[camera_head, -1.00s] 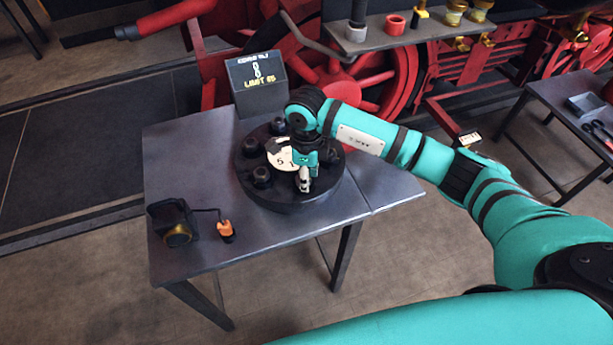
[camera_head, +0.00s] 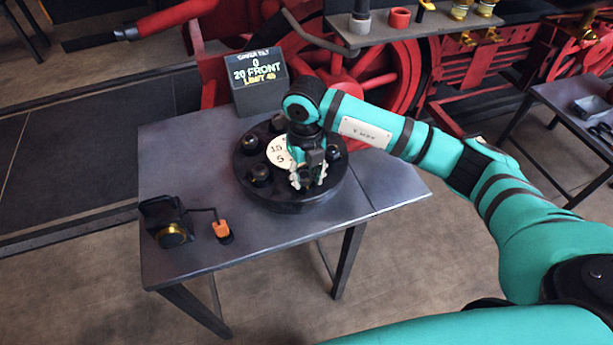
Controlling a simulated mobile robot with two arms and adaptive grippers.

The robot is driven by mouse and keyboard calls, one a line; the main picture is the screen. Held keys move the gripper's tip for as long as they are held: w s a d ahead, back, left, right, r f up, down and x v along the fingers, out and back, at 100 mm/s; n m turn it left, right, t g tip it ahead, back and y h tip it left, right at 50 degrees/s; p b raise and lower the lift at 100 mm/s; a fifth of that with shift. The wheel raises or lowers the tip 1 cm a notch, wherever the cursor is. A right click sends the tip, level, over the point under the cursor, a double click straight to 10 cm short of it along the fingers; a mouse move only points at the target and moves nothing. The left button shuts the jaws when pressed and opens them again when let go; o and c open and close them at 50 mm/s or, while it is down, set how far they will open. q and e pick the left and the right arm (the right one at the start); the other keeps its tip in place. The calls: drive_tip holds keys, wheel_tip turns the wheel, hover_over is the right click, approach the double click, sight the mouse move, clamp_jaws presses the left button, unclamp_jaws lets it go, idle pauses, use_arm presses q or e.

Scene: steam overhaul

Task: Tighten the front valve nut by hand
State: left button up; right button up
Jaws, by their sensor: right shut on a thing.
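The round black valve cover (camera_head: 290,197) lies on the metal table with several dark nuts around its top. A rear-left nut (camera_head: 249,143) and a left nut (camera_head: 260,174) show clearly. My right gripper (camera_head: 308,180) points down at the front edge of the cover and is shut on the front nut, which its fingers and wrist mostly hide. A white disc (camera_head: 279,153) with numbers, "15" and "5" readable, sits at the cover's middle, partly behind my wrist. My left gripper is not in view.
A display box (camera_head: 257,80) behind the cover reads 0, "20 FRONT" and "LIMIT 45". A black box with a brass ring (camera_head: 166,222) and an orange-topped piece (camera_head: 221,229) stand on the table's left. The table's front-left top (camera_head: 200,255) is clear.

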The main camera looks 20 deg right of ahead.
sight(305, 176)
drive_tip(key=shift+r+m, duration=0.1)
drive_tip(key=shift+m, duration=0.8)
drive_tip(key=o, duration=1.2)
drive_tip(key=shift+c, duration=0.2)
wheel_tip(305, 176, up, 12)
